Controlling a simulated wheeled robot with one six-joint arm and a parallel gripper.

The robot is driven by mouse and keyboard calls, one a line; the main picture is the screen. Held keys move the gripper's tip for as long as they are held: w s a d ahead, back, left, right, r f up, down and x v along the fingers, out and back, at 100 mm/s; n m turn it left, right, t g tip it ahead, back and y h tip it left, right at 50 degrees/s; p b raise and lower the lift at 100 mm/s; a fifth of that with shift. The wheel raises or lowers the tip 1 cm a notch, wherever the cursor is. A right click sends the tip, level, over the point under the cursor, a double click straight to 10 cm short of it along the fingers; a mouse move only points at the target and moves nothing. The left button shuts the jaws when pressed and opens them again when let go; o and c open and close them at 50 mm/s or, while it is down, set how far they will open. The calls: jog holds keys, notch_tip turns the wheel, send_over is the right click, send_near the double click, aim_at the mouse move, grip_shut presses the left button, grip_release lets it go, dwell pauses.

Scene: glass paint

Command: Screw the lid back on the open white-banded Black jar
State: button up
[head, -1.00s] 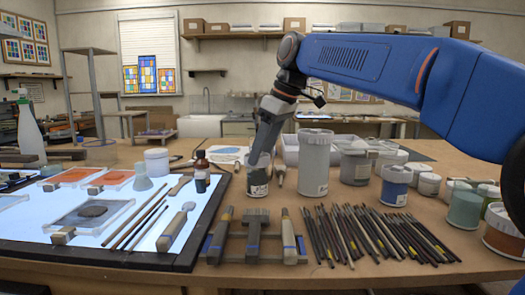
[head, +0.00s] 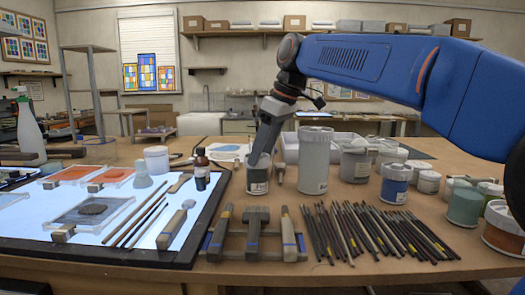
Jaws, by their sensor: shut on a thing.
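The small jar (head: 258,184) stands upright on the wooden table, just right of the light panel. It has a grey upper part, a dark label and a pale band low down. My gripper (head: 260,154) points down at the jar's top and is shut there, seemingly on the lid. The lid is too small and too covered by the gripper to make out, so I cannot tell how it sits on the rim.
A tall grey jar (head: 314,162) stands close on the right, with more jars (head: 394,186) beyond it. A brown bottle (head: 201,170) is to the left. Tools on a rack (head: 254,238) and many brushes (head: 370,232) lie in front.

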jog(key=shift+f, duration=0.45)
dwell(1.3)
jog(key=shift+s+a+m+t+h, duration=0.15)
jog(key=shift+m+t+h, duration=0.2)
jog(key=shift+m, duration=0.95)
jog(key=shift+s+a+m+t+h, duration=0.1)
jog(key=shift+m+t+h, duration=0.25)
jog(key=shift+m, duration=0.95)
jog(key=m, duration=0.1)
jog(key=m+h, duration=0.1)
jog(key=m, duration=0.3)
jog(key=shift+s+a+t+h, duration=0.15)
jog(key=shift+a+t+h, duration=0.15)
jog(key=shift+t, duration=0.1)
jog(key=m, duration=0.1)
jog(key=m+h, duration=0.1)
jog(key=m, duration=0.1)
jog(key=m+h, duration=0.1)
jog(key=m, duration=0.1)
jog(key=shift+a, duration=0.35)
